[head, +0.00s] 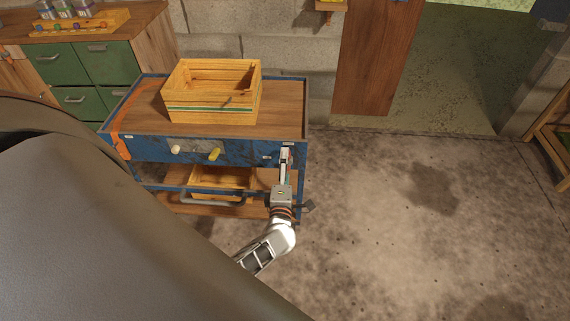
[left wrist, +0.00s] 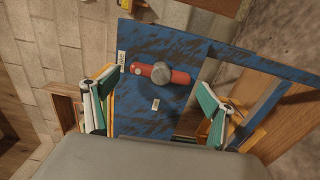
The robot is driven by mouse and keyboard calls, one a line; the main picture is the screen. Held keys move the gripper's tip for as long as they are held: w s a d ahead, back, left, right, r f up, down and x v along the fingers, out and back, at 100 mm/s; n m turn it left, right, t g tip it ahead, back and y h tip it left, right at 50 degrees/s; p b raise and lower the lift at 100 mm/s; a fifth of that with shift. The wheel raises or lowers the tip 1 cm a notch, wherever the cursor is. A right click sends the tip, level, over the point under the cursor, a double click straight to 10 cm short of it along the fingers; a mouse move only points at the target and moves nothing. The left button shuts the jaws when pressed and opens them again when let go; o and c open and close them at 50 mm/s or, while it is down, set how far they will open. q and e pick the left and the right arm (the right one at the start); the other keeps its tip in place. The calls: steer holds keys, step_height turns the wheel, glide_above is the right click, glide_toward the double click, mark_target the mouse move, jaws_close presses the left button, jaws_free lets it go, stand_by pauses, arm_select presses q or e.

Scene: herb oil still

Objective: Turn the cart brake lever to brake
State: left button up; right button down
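The blue cart (head: 200,149) with a wooden top stands ahead in the head view. The red brake lever (left wrist: 181,77) with a round grey hub (left wrist: 162,73) is on the cart's blue panel (left wrist: 150,122) in the left wrist view, lying roughly sideways there. My left gripper (head: 284,155) is at the cart's front right corner and covers the lever in the head view. Its fingers (left wrist: 160,85) stand wide apart, one on each side of the lever, with nothing between them held. I cannot tell how far the fingertips are from the panel. My right gripper is not in view.
A wooden crate (head: 211,108) stands on the cart top. A white knob (head: 175,149) and a yellow knob (head: 215,154) stick out of the cart front. A second crate (head: 222,179) is on the lower shelf. Green drawers (head: 106,64) stand at left.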

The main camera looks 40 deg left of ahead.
arm_select(q)
steer(key=v, duration=1.2)
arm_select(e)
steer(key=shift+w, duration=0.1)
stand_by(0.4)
arm_select(q)
steer(key=s+d+r+m+t+h+p, duration=0.1)
steer(key=s+d+r+m+h+p, duration=0.15)
steer(key=d+m+h, duration=1.1)
steer(key=s+a+f+m+g, duration=0.1)
steer(key=s+f+m+g, duration=0.1)
steer(key=s+m, duration=0.3)
steer(key=s+a+f+m+g+y+p, duration=0.1)
steer(key=s+f+m+g, duration=0.1)
steer(key=s+m, duration=0.4)
steer(key=m+g, duration=0.1)
steer(key=m, duration=0.3)
steer(key=shift+s+a+f+g, duration=0.2)
steer(key=shift+s+a+g, duration=0.1)
steer(key=shift+g, duration=0.1)
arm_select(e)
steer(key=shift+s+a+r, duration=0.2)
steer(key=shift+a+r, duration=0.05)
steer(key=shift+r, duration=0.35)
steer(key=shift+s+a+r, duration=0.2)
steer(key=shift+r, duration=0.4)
